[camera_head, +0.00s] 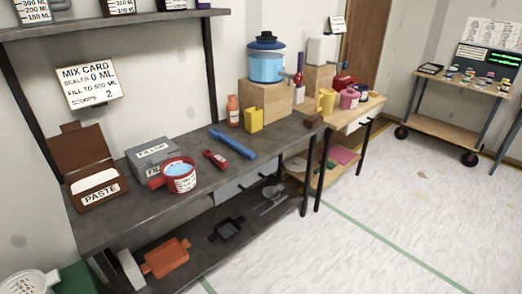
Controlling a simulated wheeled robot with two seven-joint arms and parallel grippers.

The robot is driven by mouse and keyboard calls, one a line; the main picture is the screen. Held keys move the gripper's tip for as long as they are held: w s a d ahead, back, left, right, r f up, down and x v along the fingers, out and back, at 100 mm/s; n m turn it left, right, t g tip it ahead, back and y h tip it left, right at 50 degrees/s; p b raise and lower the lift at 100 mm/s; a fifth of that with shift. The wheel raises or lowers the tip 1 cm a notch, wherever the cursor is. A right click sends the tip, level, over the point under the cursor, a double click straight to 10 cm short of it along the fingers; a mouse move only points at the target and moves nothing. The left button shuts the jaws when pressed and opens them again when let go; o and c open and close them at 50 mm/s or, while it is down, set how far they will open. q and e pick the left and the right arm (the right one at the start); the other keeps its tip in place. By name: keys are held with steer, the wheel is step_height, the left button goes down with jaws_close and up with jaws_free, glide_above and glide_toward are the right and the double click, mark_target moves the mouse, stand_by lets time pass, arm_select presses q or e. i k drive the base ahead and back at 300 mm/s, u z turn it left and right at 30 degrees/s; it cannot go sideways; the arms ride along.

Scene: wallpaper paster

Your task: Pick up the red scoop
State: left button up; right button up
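A small red scoop-like tool (215,160) with a pale mark lies on the dark workbench (230,172), between a red-handled cup and a blue tool. It is small in view, so its exact shape is hard to tell. Nothing is touching it from above. Neither of my grippers shows in the head view.
A brown paste box (95,193) stands open at left. The bench's front strip is clear; a shelf (110,22) hangs above.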

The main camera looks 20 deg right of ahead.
mark_target(223, 164)
steer(key=z, duration=0.2)
steer(key=i, duration=0.95)
steer(key=u, duration=0.2)
